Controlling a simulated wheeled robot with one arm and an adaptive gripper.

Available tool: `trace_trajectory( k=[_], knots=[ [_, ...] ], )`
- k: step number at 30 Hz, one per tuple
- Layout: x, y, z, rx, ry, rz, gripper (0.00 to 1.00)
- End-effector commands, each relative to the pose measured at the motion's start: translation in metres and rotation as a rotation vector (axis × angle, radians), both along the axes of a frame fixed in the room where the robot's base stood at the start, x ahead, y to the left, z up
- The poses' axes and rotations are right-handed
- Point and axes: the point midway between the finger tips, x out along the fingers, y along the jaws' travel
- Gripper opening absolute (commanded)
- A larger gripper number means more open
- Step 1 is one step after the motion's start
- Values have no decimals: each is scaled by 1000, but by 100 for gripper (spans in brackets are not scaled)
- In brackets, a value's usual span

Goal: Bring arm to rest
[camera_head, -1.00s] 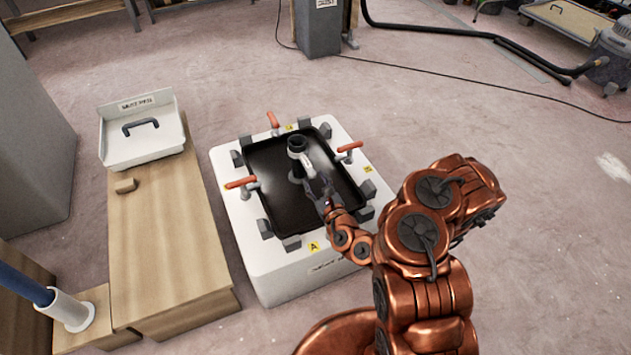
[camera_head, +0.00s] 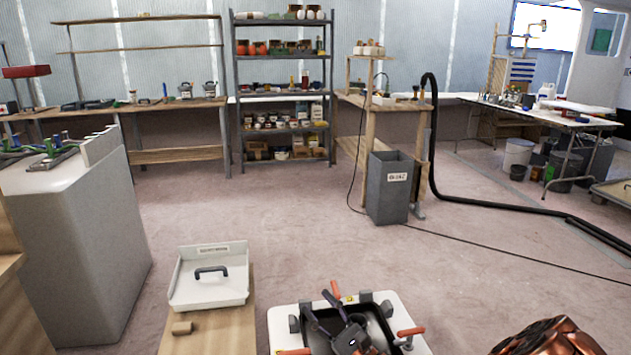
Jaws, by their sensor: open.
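My gripper (camera_head: 324,308) shows at the bottom of the head view, over the white fixture block (camera_head: 279,325) with its black recessed panel (camera_head: 378,325). Its dark fingers are spread apart, and I see nothing between them. Part of my copper arm (camera_head: 548,338) shows at the bottom right edge. The links between it and the gripper are out of view. Red-handled clamps (camera_head: 410,331) and grey blocks stand around the recess. I cannot tell whether the gripper touches the panel.
A tall pale cabinet (camera_head: 85,250) stands at left. A grey bin (camera_head: 388,205) and black hose (camera_head: 480,206) lie beyond open floor.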

Motion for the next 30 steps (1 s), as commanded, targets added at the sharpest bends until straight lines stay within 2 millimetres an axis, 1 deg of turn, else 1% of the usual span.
trace_trajectory(
  k=[1,3,5,6,8,9,13,18,21,26,30],
  knots=[
    [-12,12,31,-9,-48,55,48],
    [-31,28,60,-24,-103,137,48],
    [-48,39,83,-39,-149,204,48],
    [-61,47,97,-52,-179,252,48],
    [-80,58,116,-73,-221,319,48],
    [-93,64,128,-89,-250,365,48],
    [-137,81,160,-153,-336,510,48],
    [-195,94,189,-261,-432,693,48],
    [-228,97,200,-336,-483,795,48],
    [-275,93,209,-474,-550,950,48],
    [-309,82,211,-614,-594,1071,48]
  ],
)
